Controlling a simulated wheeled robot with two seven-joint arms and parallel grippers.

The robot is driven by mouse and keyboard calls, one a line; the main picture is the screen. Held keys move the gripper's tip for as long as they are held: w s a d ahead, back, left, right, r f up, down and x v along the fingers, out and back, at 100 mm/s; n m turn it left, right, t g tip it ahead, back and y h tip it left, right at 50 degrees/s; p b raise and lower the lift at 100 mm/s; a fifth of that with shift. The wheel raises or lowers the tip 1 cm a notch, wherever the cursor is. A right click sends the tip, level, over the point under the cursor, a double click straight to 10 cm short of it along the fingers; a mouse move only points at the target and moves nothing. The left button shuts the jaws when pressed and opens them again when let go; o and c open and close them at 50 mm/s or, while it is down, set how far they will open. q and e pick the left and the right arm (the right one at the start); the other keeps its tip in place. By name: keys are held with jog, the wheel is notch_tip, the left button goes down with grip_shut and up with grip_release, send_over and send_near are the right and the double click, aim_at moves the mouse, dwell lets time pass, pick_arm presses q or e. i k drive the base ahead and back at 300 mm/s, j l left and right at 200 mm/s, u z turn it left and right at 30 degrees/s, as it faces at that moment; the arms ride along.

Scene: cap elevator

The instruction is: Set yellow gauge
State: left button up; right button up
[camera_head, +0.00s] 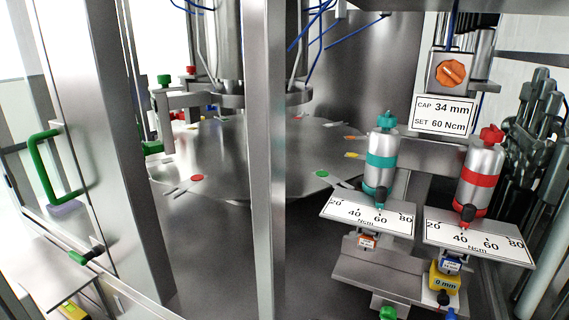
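A small yellow block marked "0 mm" (445,280) sits below the right scale plate, at the lower right. A blue block (450,263) is just above it and a black knob (443,298) just below it. A second yellow piece (70,310) is partly cut off at the bottom left; I cannot tell what it is. A white sign (442,115) reads "CAP 34 mm" and "SET 60 Ncm". Neither of my grippers is in view.
A teal-banded cylinder (381,160) and a red-banded cylinder (481,178) stand over Ncm scale plates. An orange knob (451,73) is above the sign. A steel post (264,170) crosses the middle. A frame with a green handle (42,165) is at left.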

aim_at(443, 283)
jog(key=z, duration=1.35)
